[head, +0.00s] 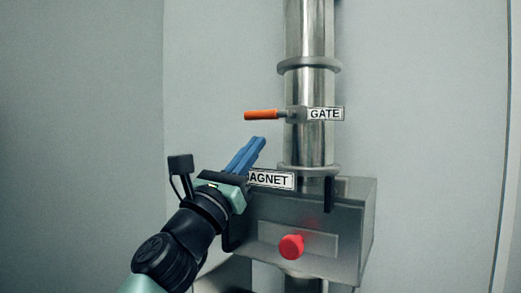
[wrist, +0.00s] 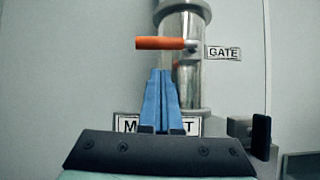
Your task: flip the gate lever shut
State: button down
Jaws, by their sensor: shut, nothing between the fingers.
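The gate lever (head: 262,114) is an orange handle that sticks out level to the left from the steel pipe, beside the GATE label (head: 325,114). In the wrist view the lever (wrist: 160,43) lies level across the upper middle, with the GATE label (wrist: 223,53) to its right. My gripper (head: 259,141) has blue fingers, shut with nothing between them. In the head view the fingertips are below the lever, with a gap. In the wrist view the fingertips (wrist: 161,73) point up, under the lever.
The steel pipe (head: 310,82) stands upright above a metal box (head: 345,225) with a red knob (head: 291,246). The MAGNET label (head: 275,180) is partly hidden by my gripper.

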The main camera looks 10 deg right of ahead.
jog(key=v, duration=1)
jog(key=shift+s+f, duration=0.25)
jog(key=shift+f, duration=0.25)
jog(key=shift+d, duration=0.1)
